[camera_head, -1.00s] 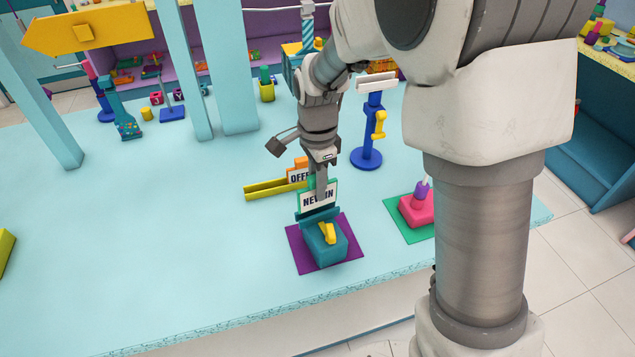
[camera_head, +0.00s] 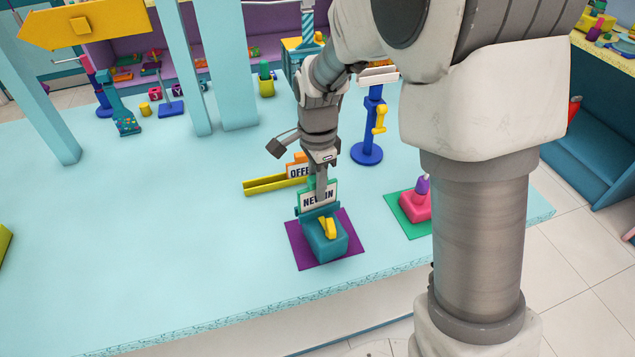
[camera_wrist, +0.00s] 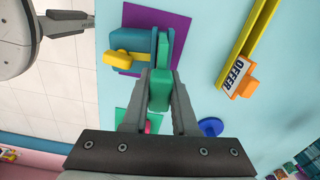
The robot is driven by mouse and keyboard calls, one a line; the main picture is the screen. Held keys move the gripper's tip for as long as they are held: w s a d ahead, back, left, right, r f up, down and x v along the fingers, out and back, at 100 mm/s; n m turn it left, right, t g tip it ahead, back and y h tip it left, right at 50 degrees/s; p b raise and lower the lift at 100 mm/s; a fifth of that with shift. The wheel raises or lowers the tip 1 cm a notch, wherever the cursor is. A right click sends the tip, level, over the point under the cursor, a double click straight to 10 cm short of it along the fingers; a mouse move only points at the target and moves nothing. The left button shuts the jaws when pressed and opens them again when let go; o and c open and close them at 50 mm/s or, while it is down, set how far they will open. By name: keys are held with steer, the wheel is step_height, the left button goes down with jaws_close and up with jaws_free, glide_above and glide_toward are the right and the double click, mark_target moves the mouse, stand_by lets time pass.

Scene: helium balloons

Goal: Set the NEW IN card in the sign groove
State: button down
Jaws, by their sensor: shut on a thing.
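The NEW IN card (camera_head: 314,201), white with a green frame, stands upright in my gripper (camera_head: 319,186). In the wrist view the two fingers (camera_wrist: 160,98) close on the green card (camera_wrist: 161,73) from both sides. The teal sign block (camera_head: 325,240) with a yellow handle (camera_head: 328,228) sits on a purple mat (camera_head: 295,250). Its groove strip is along the back side. The card's lower edge is at the strip; I cannot tell how deep it sits. In the wrist view the card lines up with the strip beside the block (camera_wrist: 127,45).
An orange OFFER card (camera_head: 298,170) stands at a yellow rail (camera_head: 262,186) behind. A blue stand (camera_head: 367,152) with a yellow part is behind on the right. A pink block (camera_head: 415,207) sits on a green mat (camera_head: 398,218). The tabletop (camera_head: 150,240) to the left is clear.

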steer(key=shift+f+b, duration=0.6)
steer(key=shift+f, duration=0.4)
steer(key=c, duration=0.6)
jaws_free()
step_height(320, 180, up, 18)
steer(key=shift+f+p, duration=0.25)
steer(key=shift+p, duration=0.3)
steer(key=s+d+n+t, duration=0.2)
steer(key=s+d+n, duration=0.2)
steer(key=s, duration=0.2)
steer(key=s+d+r+n+t, duration=0.1)
steer(key=s+d+n, duration=0.3)
steer(key=s+n, duration=0.1)
steer(key=s+d+n+t, duration=0.2)
steer(key=s+d+n, duration=0.2)
steer(key=s, duration=0.3)
steer(key=shift+s+d+r+t, duration=0.25)
steer(key=shift+s+t, duration=0.05)
steer(key=shift+s, duration=0.05)
